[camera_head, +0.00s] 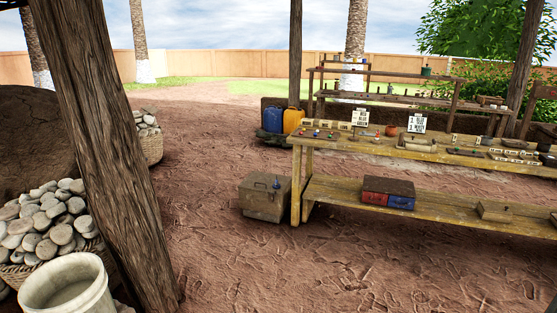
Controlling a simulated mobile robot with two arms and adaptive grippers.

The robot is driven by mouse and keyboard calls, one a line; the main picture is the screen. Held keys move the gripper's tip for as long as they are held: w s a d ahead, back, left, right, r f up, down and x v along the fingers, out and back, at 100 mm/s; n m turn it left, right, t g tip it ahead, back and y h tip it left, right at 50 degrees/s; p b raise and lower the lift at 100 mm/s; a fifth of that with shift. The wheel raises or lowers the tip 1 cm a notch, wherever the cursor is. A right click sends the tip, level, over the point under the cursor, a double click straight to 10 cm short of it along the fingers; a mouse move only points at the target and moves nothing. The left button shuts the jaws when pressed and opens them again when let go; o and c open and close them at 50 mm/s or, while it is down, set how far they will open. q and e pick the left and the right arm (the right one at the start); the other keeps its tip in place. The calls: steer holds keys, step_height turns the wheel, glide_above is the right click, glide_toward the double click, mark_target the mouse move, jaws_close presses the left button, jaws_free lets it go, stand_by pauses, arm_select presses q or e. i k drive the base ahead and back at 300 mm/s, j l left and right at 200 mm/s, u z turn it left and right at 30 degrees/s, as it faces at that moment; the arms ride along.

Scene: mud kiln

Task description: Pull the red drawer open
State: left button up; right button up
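A small brown box (388,184) sits on the lower shelf of the wooden workbench. Its front has a red drawer (374,198) on the left and a blue drawer (401,202) on the right. Both drawer fronts look flush with the box, so the red drawer appears shut. Its handle is too small to make out. Neither of my grippers is in view.
The long workbench (345,149) carries small items and signs on top. A grey-brown chest (265,197) stands at its left end. A wooden post (105,150), a stone-filled basket (50,225) and a pale bucket (68,290) are at left. Bare ground before the bench is clear.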

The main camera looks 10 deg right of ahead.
mark_target(375, 197)
steer(key=i+l+z, duration=0.1)
steer(key=i+z, duration=0.15)
steer(key=i, duration=0.35)
steer(key=i+z, duration=0.3)
steer(key=i, duration=0.3)
steer(key=i+j+z, duration=0.25)
steer(key=i, duration=0.4)
